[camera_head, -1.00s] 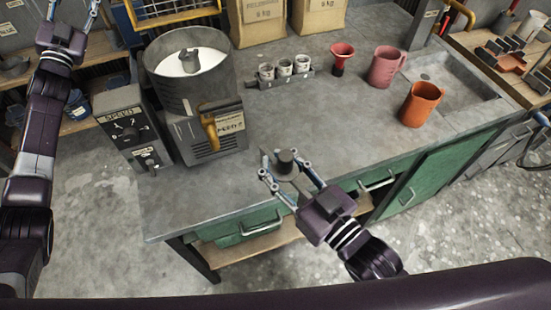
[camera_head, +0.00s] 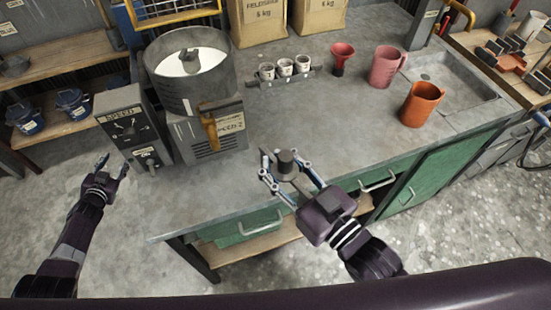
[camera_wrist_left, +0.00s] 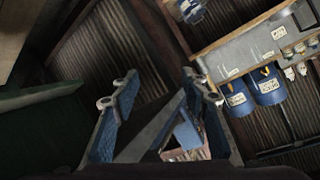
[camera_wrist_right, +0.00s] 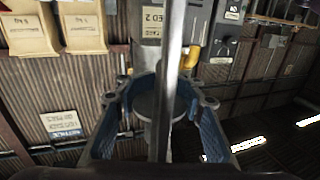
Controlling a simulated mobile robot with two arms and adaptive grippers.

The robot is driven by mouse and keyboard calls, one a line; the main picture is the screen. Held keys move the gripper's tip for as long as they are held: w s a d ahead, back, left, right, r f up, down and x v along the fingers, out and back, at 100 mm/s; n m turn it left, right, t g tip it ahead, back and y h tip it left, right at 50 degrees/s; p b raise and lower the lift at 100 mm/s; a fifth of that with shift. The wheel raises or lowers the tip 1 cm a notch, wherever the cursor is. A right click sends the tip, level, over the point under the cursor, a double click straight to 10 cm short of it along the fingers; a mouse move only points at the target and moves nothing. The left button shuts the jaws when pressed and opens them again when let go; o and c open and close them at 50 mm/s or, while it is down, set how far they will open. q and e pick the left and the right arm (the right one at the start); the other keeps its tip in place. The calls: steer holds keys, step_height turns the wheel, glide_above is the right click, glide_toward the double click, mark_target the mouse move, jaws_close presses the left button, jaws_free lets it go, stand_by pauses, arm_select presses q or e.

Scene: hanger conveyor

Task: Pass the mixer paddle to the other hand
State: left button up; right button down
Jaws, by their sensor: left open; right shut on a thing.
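In the right wrist view the paddle (camera_wrist_right: 172,75) is a long grey metal bar running upright between the blue-padded fingers. My left gripper (camera_head: 110,167) is open and empty, left of the bench and well apart from the paddle. In the left wrist view its fingers (camera_wrist_left: 160,95) are spread with nothing held between them.
A mixer with a metal bowl (camera_head: 190,92) and a speed control box (camera_head: 130,125) stand between my grippers, toward the back. Small cups (camera_head: 285,68), a red funnel (camera_head: 342,58), a pink jug (camera_head: 385,68) and an orange jug (camera_head: 420,105) stand farther right. The bench front is clear.

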arm_select(q)
steer(key=s+d+f+n+g, duration=0.1)
steer(key=s+d+f+g, duration=0.35)
steer(key=s+f, duration=0.75)
steer(key=s+d+f+g, duration=0.2)
steer(key=s+d+f, duration=0.5)
steer(key=s+f, duration=0.55)
steer(key=s+d+f+g, duration=0.2)
steer(key=s+d, duration=0.3)
steer(key=s, duration=0.5)
steer(key=s+d+f+g+h, duration=0.1)
steer(key=s+d+f, duration=0.3)
steer(key=s, duration=0.7)
steer(key=s+d+f+n+g, duration=0.1)
steer(key=s+d+f+g, duration=0.2)
steer(key=s+d, duration=0.3)
steer(key=s, duration=0.5)
